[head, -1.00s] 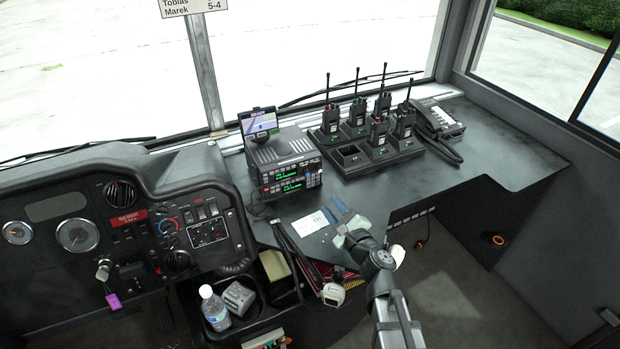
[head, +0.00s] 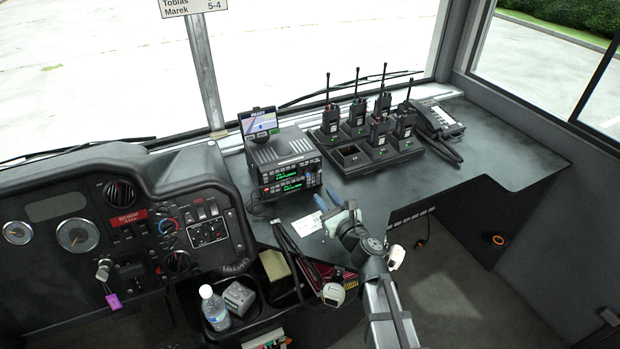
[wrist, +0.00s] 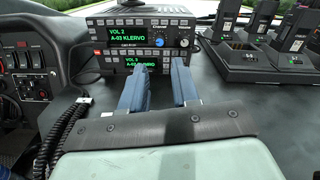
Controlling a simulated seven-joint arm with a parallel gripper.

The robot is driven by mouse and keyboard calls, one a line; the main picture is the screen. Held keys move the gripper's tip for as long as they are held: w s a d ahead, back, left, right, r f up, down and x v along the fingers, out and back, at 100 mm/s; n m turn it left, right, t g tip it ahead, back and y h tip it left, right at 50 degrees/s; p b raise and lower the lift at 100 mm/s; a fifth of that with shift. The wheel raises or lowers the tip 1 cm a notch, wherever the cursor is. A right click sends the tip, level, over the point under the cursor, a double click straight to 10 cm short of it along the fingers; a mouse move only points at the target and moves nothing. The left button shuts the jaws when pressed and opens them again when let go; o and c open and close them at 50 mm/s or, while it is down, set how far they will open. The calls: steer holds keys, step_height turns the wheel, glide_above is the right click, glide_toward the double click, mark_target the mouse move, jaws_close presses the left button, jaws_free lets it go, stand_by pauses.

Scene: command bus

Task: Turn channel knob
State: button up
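Two stacked radio units stand on the dash, the upper unit (wrist: 110,28) and the lower unit (wrist: 112,66), each with a green-lit display. The upper display reads VOL 2, A-03 KLERVO; the lower reads VOL 3, its channel line partly unclear. A round dark knob (wrist: 184,42) shows at the right end of the upper unit. The lower unit's right end is partly hidden by my fingers. In the head view the stack (head: 290,178) is behind and left of my gripper (head: 327,199). My blue fingers (wrist: 161,85) are apart, empty, pointing at the stack, apparently short of it.
A charger rack (head: 375,157) with several handheld radios stands right of the stack, and a handset (head: 440,118) beyond it. A white paper (head: 307,224) lies near my gripper. A cable (wrist: 72,115) hangs at left.

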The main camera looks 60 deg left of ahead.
mark_target(308, 175)
steer(key=a, duration=1)
steer(key=shift+s, duration=0.15)
jaws_close()
